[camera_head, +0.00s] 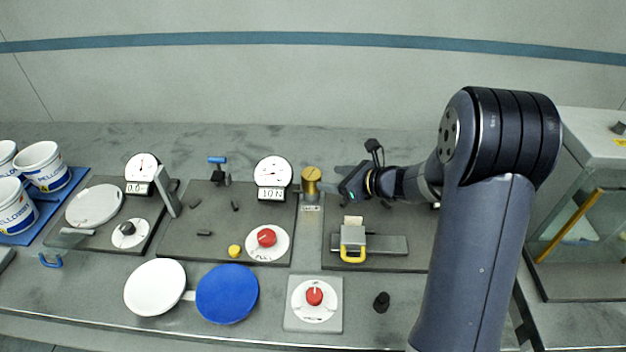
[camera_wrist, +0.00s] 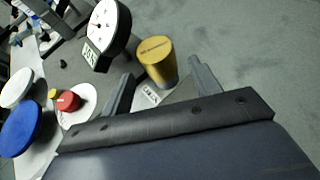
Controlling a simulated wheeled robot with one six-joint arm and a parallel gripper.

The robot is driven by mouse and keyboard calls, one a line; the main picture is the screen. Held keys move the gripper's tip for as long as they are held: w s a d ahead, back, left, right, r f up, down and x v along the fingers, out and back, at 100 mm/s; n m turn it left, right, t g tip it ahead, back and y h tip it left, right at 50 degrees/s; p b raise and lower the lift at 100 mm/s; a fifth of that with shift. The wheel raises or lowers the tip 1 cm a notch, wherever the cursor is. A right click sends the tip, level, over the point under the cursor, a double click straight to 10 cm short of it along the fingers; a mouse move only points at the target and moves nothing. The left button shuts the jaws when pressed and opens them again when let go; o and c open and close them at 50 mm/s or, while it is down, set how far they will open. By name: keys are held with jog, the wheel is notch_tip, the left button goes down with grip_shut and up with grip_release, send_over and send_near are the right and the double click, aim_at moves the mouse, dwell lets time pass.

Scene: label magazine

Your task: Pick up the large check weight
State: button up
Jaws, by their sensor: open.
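The large check weight looks to be the brass cylinder (camera_head: 311,181), upright with a knob-like top, behind a small label at the back of the bench. In the wrist view the brass cylinder (camera_wrist: 157,62) shows between and just beyond the fingertips, with a gap on each side. My gripper (camera_head: 332,179) comes in from the right, low and level, its fingers pointing left at the cylinder. Its jaws are open and empty, with both fingers visible in the wrist view (camera_wrist: 160,82). How deep the cylinder sits between them is hard to tell.
A dial gauge (camera_head: 273,172) stands close left of the cylinder. A yellow-handled slide fixture (camera_head: 353,242) is in front of my gripper. A red knob plate (camera_head: 314,305), a blue disc (camera_head: 227,293), a white disc (camera_head: 155,287) and a small black piece (camera_head: 381,302) are nearer the front.

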aim_at(320, 177)
jog(key=x, duration=0.4)
jog(key=shift+w+a+p, duration=0.1)
jog(key=shift+a+p, duration=0.15)
jog(key=shift+p, duration=0.05)
jog(key=shift+p+x, duration=1)
jog(key=shift+x, duration=1.65)
jog(key=shift+a, duration=0.1)
jog(key=shift+c, duration=0.5)
grip_shut()
jog(key=shift+r, duration=0.1)
